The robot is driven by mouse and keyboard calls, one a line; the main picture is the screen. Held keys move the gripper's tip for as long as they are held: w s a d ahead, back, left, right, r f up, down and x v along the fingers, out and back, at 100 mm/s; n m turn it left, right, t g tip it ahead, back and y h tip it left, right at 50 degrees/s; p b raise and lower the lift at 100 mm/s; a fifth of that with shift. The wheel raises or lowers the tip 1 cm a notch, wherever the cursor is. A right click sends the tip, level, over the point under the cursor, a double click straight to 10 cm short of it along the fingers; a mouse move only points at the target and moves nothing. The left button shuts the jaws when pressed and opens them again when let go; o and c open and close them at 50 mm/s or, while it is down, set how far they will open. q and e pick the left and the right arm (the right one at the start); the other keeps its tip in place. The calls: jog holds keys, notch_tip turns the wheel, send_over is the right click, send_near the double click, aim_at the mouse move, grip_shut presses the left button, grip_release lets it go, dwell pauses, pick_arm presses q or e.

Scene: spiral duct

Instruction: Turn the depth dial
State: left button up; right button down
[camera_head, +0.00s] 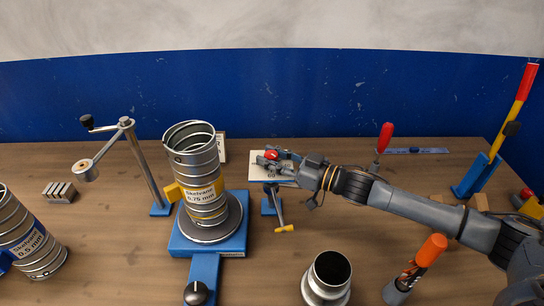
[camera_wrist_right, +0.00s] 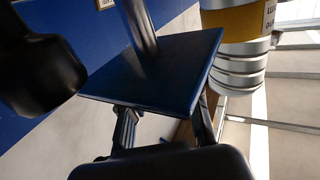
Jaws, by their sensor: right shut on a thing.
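A white scale plate (camera_head: 258,171) with printed numbers stands on a blue stand (camera_head: 268,205) right of the middle duct. A red knob (camera_head: 271,155) shows at the plate; this looks like the depth dial. My right gripper (camera_head: 268,161) reaches in from the right and is shut at the red knob, its fingers covering part of the plate and knob. In the right wrist view a blue plate (camera_wrist_right: 160,75) lies close, with dark gripper parts at the left and bottom; the knob cannot be made out there. My left gripper is not in view.
A spiral duct (camera_head: 195,165) stands on a blue base (camera_head: 235,235) just left of the dial stand. A black pointer knob (camera_head: 196,293), a crank stand (camera_head: 145,165), a metal fitting (camera_head: 328,280), an orange-handled tool (camera_head: 418,265) and a lever (camera_head: 510,120) surround the work area.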

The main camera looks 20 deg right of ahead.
jog(key=c, duration=0.9)
grip_release()
jog(key=shift+c, duration=0.2)
jog(key=v, duration=1.2)
jog(key=shift+w+r, duration=0.1)
